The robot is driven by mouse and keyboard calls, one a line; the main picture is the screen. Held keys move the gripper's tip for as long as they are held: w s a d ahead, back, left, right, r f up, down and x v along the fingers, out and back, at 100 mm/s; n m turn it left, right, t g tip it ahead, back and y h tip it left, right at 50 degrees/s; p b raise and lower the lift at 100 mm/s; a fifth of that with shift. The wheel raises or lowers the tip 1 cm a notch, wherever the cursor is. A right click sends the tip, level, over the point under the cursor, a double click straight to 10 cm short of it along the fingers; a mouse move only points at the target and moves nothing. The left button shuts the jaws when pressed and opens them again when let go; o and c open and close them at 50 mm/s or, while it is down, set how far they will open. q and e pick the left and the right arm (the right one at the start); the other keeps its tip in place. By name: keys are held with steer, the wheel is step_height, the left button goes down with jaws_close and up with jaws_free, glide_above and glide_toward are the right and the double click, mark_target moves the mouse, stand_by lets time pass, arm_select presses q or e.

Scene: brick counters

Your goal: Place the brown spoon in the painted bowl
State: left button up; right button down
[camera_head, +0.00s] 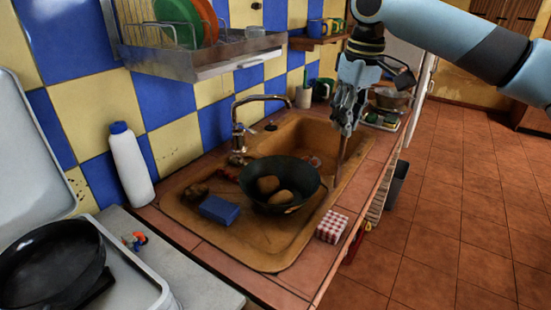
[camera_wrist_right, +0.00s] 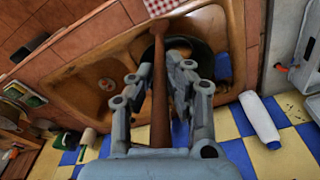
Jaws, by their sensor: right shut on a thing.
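My right gripper (camera_head: 346,115) points down above the right edge of the sink and is shut on the brown spoon (camera_head: 342,158). In the right wrist view the spoon (camera_wrist_right: 160,85) runs lengthwise between the fingers of my right gripper (camera_wrist_right: 178,75). A dark round bowl or pan (camera_head: 265,203) stands in the sink with two brown lumps in it, left of and below the gripper; part of it shows behind the spoon in the wrist view. A brownish bowl (camera_head: 392,98) stands farther back on the counter. I cannot tell which is the painted bowl. My left gripper is out of view.
The brown sink (camera_head: 270,245) has a tall faucet (camera_head: 237,130) behind it. A blue sponge (camera_head: 219,210) and a red-checked block (camera_head: 331,226) are near the dark bowl. A white bottle (camera_head: 131,165) stands left, a black pan (camera_head: 50,265) at lower left. A dish rack (camera_head: 195,55) hangs above.

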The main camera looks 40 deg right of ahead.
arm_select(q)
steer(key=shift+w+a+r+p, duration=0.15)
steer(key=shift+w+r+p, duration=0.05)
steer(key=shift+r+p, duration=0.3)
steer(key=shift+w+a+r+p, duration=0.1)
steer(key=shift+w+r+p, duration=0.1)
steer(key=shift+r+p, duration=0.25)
arm_select(e)
steer(key=w+a+f, duration=0.3)
steer(key=w+f, duration=0.7)
steer(key=f, duration=0.1)
steer(key=shift+w+a, duration=0.3)
steer(key=shift+a, duration=0.1)
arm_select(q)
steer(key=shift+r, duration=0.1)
arm_select(e)
steer(key=shift+f, duration=0.55)
steer(key=c, duration=1.3)
jaws_free()
steer(key=shift+r, duration=0.15)
arm_select(q)
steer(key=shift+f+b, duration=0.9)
steer(key=shift+b, duration=0.05)
arm_select(e)
steer(key=r, duration=0.8)
steer(key=s+r, duration=0.1)
steer(key=r, duration=0.4)
steer(key=shift+s, duration=0.1)
